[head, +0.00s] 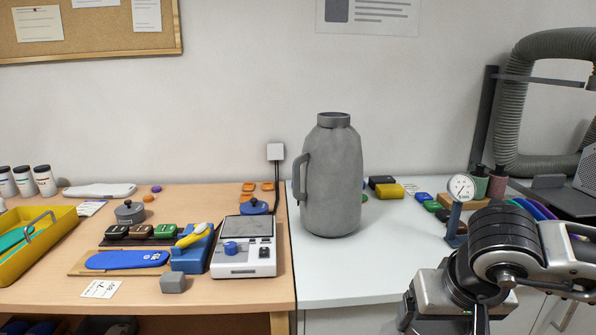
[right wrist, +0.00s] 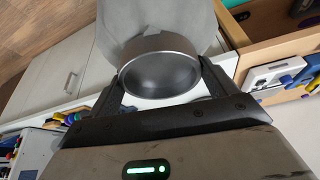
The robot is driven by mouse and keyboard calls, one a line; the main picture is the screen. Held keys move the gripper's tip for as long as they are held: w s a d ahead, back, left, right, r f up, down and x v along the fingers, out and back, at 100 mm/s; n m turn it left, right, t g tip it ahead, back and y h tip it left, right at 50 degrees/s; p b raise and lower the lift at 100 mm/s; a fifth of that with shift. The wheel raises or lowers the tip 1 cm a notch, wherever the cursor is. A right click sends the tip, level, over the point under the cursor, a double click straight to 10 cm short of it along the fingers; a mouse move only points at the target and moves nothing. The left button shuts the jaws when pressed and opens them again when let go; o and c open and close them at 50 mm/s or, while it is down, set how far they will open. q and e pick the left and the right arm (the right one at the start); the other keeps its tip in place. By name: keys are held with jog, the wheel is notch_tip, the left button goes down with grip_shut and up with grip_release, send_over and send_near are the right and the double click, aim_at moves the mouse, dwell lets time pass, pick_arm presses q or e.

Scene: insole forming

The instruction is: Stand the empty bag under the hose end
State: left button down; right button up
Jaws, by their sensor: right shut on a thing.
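In the right wrist view my right gripper (right wrist: 161,72) is shut on the dark round collar of a grey bag (right wrist: 165,22). The collar's opening faces the camera, and the bag's far end runs out of the frame. In the head view my right wrist is at the lower right; its fingertips and the held bag are hidden below the frame. A thick grey ribbed hose (head: 508,110) loops down at the right; I cannot clearly make out its end. My left gripper is not in view.
A similar grey vessel (head: 334,185) with collar and side handle stands upright on the white bench (head: 345,270). A round gauge (head: 460,188) stands near my right arm. The wooden bench (head: 220,295) holds a scale (head: 244,262), a blue insole (head: 127,260) and a yellow tray (head: 45,248).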

jog(key=shift+n, duration=0.5)
jog(key=s+f, duration=0.2)
jog(key=f, duration=0.1)
jog(key=s+a+f, duration=0.1)
jog(key=f, duration=0.1)
jog(key=shift+s+a+f, duration=0.1)
jog(key=shift+s+f, duration=0.05)
jog(key=shift+f, duration=0.1)
